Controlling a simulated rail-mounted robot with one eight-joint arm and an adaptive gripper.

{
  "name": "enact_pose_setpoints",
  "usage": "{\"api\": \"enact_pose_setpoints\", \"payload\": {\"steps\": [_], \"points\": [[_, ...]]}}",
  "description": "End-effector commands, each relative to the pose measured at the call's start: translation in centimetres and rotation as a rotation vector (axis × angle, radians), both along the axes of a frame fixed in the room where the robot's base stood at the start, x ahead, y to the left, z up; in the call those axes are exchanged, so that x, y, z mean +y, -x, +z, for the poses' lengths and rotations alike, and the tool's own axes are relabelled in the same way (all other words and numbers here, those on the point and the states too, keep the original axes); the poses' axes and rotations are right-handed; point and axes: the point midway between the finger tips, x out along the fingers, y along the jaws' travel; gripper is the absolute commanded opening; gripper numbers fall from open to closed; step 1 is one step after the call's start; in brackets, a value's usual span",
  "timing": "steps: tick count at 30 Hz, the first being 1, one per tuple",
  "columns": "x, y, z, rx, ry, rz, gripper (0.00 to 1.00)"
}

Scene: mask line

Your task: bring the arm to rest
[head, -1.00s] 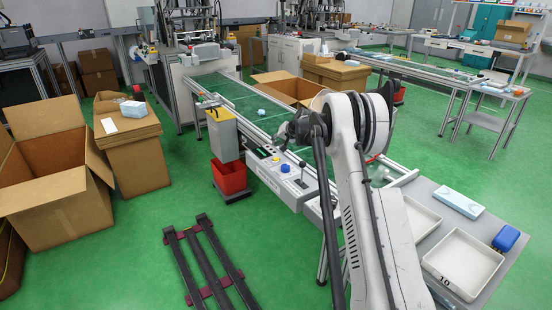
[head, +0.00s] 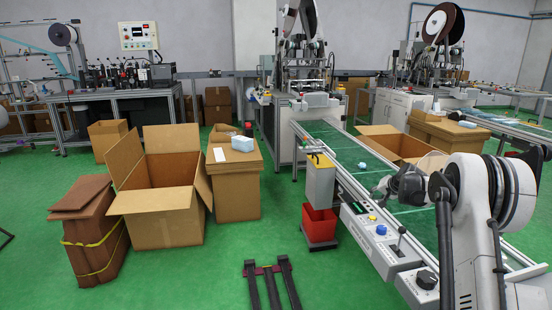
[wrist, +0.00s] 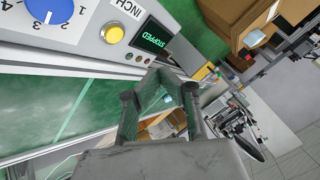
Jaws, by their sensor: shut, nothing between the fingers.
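My arm (head: 470,230) rises at the right of the head view and bends over at the top. My gripper (head: 380,188) points left over the conveyor and is small and partly hidden by the wrist there. In the wrist view my gripper (wrist: 160,88) is shut and empty, with the conveyor's control panel (wrist: 110,30) close beside it. The panel's display reads STOPPED. The panel also shows below my gripper in the head view (head: 385,240).
The green conveyor belt (head: 345,148) carries a small blue item (head: 362,166). A red bin (head: 319,222) stands beside the conveyor. A large open carton (head: 165,215) and a box stack (head: 238,190) stand to the left. The green floor in front is mostly clear.

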Motion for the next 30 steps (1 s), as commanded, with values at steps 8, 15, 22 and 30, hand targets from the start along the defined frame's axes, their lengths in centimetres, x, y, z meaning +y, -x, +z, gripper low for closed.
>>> {"api": "enact_pose_setpoints", "payload": {"steps": [8, 15, 22, 30], "points": [[5.4, 4.6, 9.2, 0.023, 0.058, 0.049, 0.0], [9.8, 10.0, 15.8, 0.041, 0.113, 0.088, 0.0], [13.8, 16.0, 20.9, 0.056, 0.164, 0.127, 0.0], [18.0, 24.0, 25.4, 0.07, 0.225, 0.172, 0.0]]}}
